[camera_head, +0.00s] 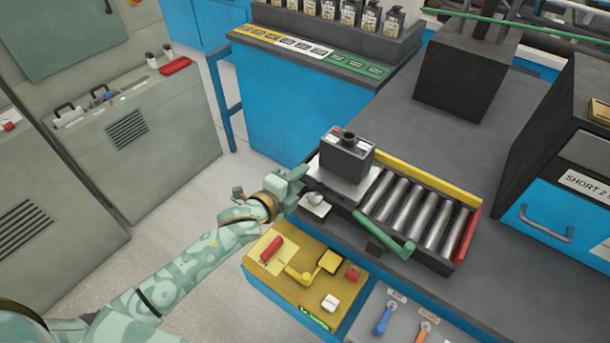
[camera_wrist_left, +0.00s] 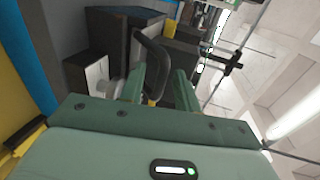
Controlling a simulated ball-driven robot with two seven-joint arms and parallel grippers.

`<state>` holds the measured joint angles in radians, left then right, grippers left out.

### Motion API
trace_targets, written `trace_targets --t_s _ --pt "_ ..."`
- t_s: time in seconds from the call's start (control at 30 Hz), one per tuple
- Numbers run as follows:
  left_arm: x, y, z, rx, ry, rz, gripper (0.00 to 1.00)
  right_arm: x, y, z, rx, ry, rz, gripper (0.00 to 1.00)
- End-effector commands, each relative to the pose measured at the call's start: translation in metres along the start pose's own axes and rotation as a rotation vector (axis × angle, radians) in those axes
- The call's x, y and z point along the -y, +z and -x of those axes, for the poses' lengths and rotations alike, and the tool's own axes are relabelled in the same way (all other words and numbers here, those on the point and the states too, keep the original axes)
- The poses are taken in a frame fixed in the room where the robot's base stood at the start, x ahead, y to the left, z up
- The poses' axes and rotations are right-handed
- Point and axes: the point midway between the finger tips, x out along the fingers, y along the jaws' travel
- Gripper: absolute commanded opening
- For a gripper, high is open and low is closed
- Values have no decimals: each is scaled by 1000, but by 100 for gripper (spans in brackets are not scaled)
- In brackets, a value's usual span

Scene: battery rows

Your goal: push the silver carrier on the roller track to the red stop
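The silver carrier (camera_head: 338,183) is a flat plate at the left end of the roller track (camera_head: 405,212), with a dark block (camera_head: 347,160) standing on it. The red stop (camera_head: 467,236) is at the right end of the track, with bare rollers between. My left gripper (camera_head: 300,181) is just left of the carrier; I cannot tell whether it touches. In the left wrist view its fingers (camera_wrist_left: 158,92) stand apart, with a dark curved bar (camera_wrist_left: 152,58) seen behind the gap. The right gripper is not in view.
A yellow rail (camera_head: 425,178) runs along the track's far side, and a green handle (camera_head: 385,235) stands at its near side. A yellow panel (camera_head: 280,285) with switches lies in front. A dark box (camera_head: 465,80) stands behind.

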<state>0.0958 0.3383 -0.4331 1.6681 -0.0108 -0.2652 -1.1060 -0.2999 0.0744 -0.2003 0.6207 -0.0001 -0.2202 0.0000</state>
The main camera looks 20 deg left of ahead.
Motion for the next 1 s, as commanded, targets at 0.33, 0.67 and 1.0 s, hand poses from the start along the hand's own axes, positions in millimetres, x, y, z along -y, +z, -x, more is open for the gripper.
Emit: trace_targets --t_s 0.33,0.67,1.0 --pt "0 0 -26 0 0 1 32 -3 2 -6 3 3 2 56" --pt "0 0 -26 0 0 1 0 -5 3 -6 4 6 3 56" --pt "0 -1 -25 1 2 1 0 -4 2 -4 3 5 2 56"
